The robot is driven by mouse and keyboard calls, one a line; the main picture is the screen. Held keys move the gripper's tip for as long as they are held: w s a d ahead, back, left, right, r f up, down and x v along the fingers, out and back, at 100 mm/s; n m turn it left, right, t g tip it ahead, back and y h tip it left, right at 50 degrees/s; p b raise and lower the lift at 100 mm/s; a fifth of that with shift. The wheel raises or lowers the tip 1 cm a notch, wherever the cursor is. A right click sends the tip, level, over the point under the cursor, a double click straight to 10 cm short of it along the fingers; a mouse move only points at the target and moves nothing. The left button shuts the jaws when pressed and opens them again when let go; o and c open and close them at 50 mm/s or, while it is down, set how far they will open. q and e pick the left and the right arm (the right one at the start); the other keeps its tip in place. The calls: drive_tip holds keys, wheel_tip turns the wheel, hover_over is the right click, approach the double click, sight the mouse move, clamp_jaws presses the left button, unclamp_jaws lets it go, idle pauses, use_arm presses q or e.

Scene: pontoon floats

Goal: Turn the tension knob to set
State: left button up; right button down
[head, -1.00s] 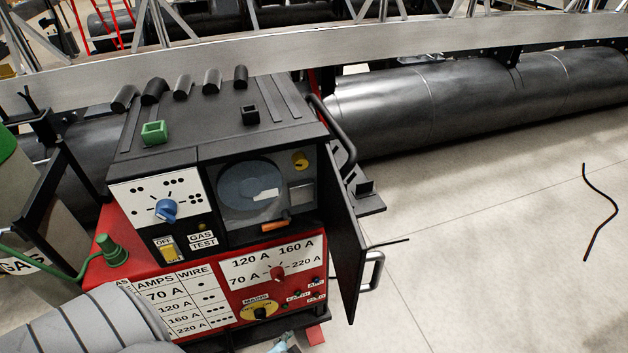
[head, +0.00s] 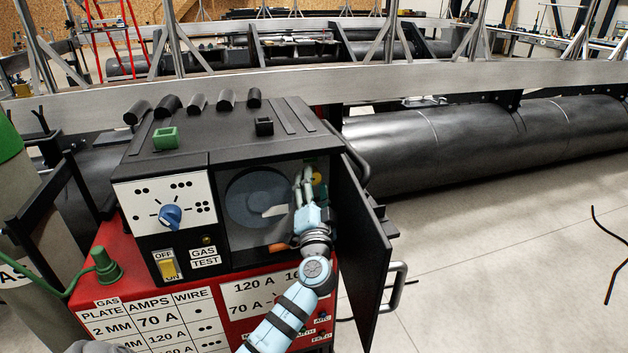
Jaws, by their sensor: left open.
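The welding machine (head: 228,140) has its side compartment open, with a dark wire spool (head: 255,196) inside. The yellow knob (head: 319,179) is at the upper right of this compartment, partly hidden by my gripper; I take it for the tension knob. Its pointer and any set mark cannot be made out. My left gripper (head: 304,177) is open inside the compartment opening, its fingers pointing up just left of the yellow knob. I cannot tell whether they touch it.
The open black door (head: 362,255) stands close to the right of my arm. A blue dial (head: 170,216) and a yellow switch (head: 168,268) are on the front panel at left. An orange lever (head: 278,247) is low in the compartment. Open floor lies at right.

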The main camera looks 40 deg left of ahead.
use_arm(q)
drive_tip(key=shift+w+a+r, duration=0.15)
drive_tip(key=shift+w+a, duration=0.25)
drive_tip(key=shift+c, duration=0.6)
drive_tip(key=c, duration=1)
drive_tip(key=shift+c, duration=0.2)
